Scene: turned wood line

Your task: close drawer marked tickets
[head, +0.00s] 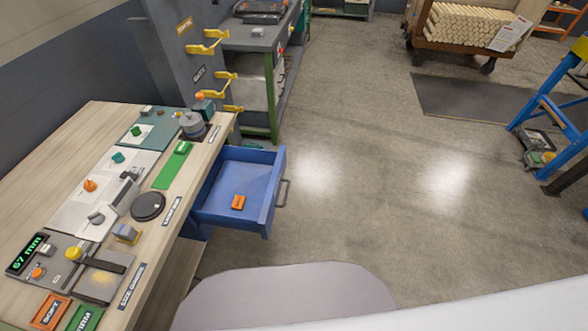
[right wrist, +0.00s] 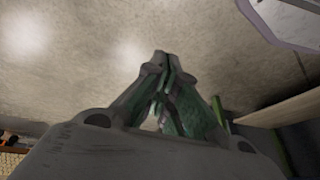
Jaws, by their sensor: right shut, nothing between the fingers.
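A blue drawer (head: 231,214) stands pulled out from under the wooden workbench, with its grey handle (head: 284,192) on its right side. An orange block (head: 238,202) lies inside on the drawer floor. I cannot read a tickets mark on its visible faces. My right gripper (right wrist: 162,62) shows in the right wrist view, its fingertips together with nothing between them, over concrete floor. Neither gripper shows in the head view, so the right gripper's distance to the drawer cannot be told there.
The workbench top (head: 85,125) holds gauges, coloured blocks and a digital display (head: 27,254). A grey cabinet with yellow handles (head: 207,48) stands behind it. A cart of dowels (head: 470,25) and a blue frame (head: 550,110) stand to the right. Floor right of the drawer is clear.

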